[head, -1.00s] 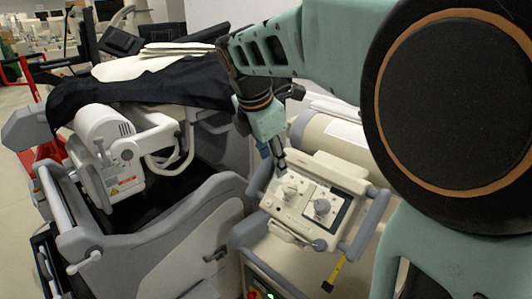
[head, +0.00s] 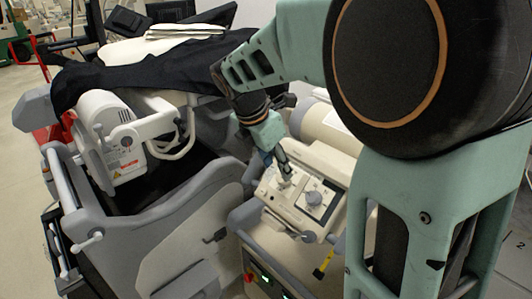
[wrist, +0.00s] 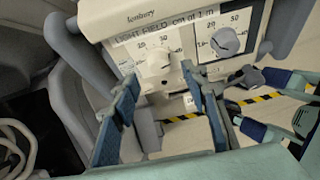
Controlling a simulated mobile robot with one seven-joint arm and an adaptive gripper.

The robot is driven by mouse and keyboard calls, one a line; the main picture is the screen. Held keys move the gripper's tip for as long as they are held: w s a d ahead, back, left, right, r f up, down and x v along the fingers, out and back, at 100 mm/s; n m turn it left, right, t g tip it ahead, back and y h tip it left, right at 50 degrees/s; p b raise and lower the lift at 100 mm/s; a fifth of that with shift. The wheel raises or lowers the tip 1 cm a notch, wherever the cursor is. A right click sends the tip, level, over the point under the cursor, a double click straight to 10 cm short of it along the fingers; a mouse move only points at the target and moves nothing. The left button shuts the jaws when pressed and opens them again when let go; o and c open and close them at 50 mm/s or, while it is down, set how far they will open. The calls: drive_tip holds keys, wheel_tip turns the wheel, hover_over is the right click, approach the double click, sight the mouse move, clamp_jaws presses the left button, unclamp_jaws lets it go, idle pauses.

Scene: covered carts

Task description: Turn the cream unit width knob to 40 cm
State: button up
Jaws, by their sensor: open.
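The cream unit (head: 330,168) has a front panel with a white knob (wrist: 157,63) on the left and a grey-blue knob (wrist: 225,42) on the right. Both also show in the head view, the white one (head: 285,184) and the grey one (head: 314,198). A "LIGHT FIELD cm at 1 m" label and number scales surround them. Which knob sets width is not readable, nor are the exact settings. My gripper (wrist: 159,76) is open, its blue-grey fingers to either side of the white knob in the wrist view. Contact cannot be told. In the head view my gripper (head: 284,163) is over the knob.
A grey bumper handle flanks the panel. A yellow-black tape (wrist: 255,99) hangs below it. On the left stands a second cart (head: 130,225) with a white tube head (head: 110,120) and a black cover (head: 150,75). Pale floor shows at far left.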

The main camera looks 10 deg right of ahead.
sight(279, 179)
drive_tip(key=shift+x, duration=2.1)
drive_tip(key=shift+c, duration=0.5)
